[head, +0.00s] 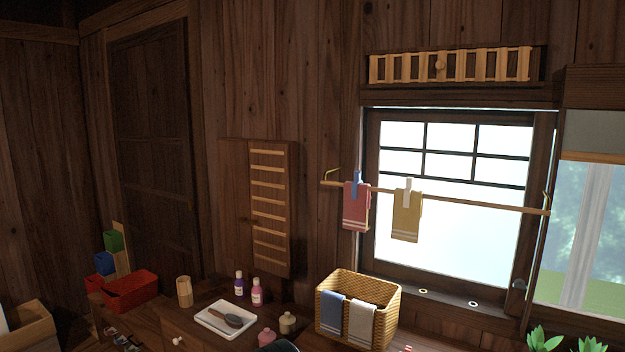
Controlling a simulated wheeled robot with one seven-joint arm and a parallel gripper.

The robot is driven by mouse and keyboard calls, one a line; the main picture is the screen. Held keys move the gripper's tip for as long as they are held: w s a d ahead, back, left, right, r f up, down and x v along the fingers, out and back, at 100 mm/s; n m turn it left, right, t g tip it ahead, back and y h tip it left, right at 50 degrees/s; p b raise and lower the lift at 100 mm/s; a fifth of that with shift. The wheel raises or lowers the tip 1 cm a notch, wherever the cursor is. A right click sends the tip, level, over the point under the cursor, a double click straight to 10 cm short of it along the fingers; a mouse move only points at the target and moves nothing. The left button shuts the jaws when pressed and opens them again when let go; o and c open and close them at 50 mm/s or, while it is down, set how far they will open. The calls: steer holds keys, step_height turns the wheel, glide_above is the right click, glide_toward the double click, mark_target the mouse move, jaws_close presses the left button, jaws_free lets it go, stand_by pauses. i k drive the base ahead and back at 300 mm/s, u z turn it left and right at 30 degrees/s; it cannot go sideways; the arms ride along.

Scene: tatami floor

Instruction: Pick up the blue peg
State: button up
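The blue peg (357,183) is clipped over the wooden rod (470,203) in front of the window, near the rod's left end. It sits at the top of a red towel (356,212) with pale stripes, which hangs from the rod. My gripper cannot be made out in the head view. A dark rounded shape (279,347) is cut off by the bottom edge, and I cannot tell what it is.
A white peg (408,187) holds a mustard towel (406,218) to the right. Below stands a wicker basket (385,317) with two cloths over its rim. A white tray (211,324) with a brush, bottles and a red box (131,290) are left.

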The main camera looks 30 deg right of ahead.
mark_target(357, 174)
steer(key=z, duration=0.8)
steer(key=i, duration=0.95)
steer(key=z, duration=1)
